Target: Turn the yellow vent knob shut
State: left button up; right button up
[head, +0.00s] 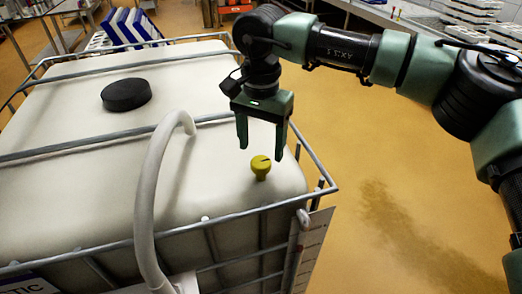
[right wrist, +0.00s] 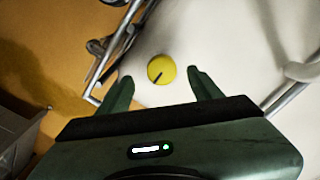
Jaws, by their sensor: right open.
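The yellow vent knob (head: 260,167) stands on top of the white tank (head: 70,190), near its right front corner. It has a dark line on its top face. My right gripper (head: 261,152) is open just above and behind the knob, its fingers pointing down. In the right wrist view the knob (right wrist: 161,69) shows between and a little beyond the two open fingertips (right wrist: 158,78), apart from both. Its dark line there points toward the lower left. My left gripper is not in view.
A metal cage (head: 310,165) surrounds the tank, with bars across its top. A pale curved hose (head: 150,185) rises left of the knob. A black round lid (head: 126,94) sits farther back. The yellow floor (head: 400,190) at the right is clear, with a dark stain.

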aim_at(261, 161)
jog(key=shift+s+f, duration=0.2)
jog(key=shift+f, duration=0.45)
jog(key=shift+w+f+p, duration=0.2)
jog(key=shift+f+p, duration=0.1)
jog(key=shift+f, duration=0.35)
jog(key=shift+w+f+p, duration=0.15)
jog(key=shift+f+p, duration=0.15)
jog(key=shift+f, duration=0.3)
jog(key=shift+w+f, duration=0.15)
jog(key=shift+f, duration=0.4)
jog(key=c, duration=1.4)
jog(key=shift+f+m+b, duration=0.15)
jog(key=shift+m+b, duration=0.55)
jog(key=shift+b, duration=0.35)
jog(key=m+b, duration=0.4)
jog(key=shift+b, duration=0.3)
jog(key=shift+m+b, duration=0.65)
jog(key=shift+m, duration=0.35)
jog(key=m+b, duration=0.3)
jog(key=m, duration=0.2)
pick_arm(q)
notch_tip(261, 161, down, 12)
jog(key=b, duration=0.2)
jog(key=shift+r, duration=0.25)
pick_arm(e)
jog(key=shift+m, duration=2.8)
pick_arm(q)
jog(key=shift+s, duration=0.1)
